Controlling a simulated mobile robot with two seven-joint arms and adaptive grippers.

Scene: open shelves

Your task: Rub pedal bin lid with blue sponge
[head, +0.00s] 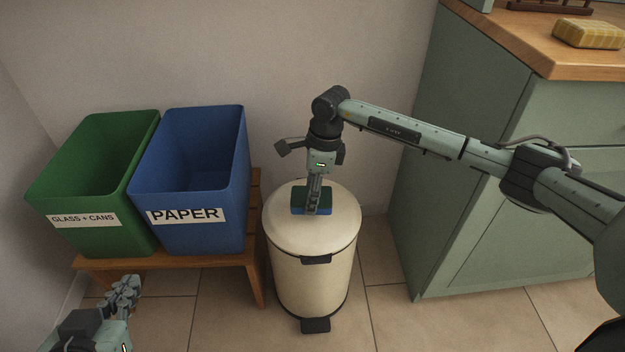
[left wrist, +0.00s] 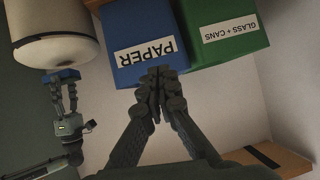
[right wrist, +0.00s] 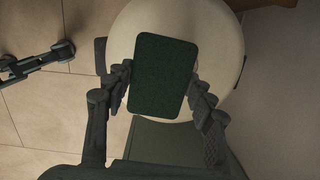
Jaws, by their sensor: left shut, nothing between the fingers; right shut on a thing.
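The cream pedal bin (head: 310,265) stands on the floor with its round lid (head: 338,212) closed. The blue sponge (head: 326,199), with a dark green scouring side up, lies flat on the lid near its middle and appears to touch it. My right gripper (head: 313,207) comes from above and is shut on the sponge. In the right wrist view the sponge's green face (right wrist: 165,72) sits between the two fingers, with the lid (right wrist: 217,40) behind. My left gripper (head: 130,284) is shut and empty at the lower left, in front of the bench; its fingertips meet in the left wrist view (left wrist: 155,75).
A green glass-and-cans box (head: 85,200) and a blue paper box (head: 195,185) stand on a wooden bench (head: 257,235) left of the bin. The tiled floor in front is clear.

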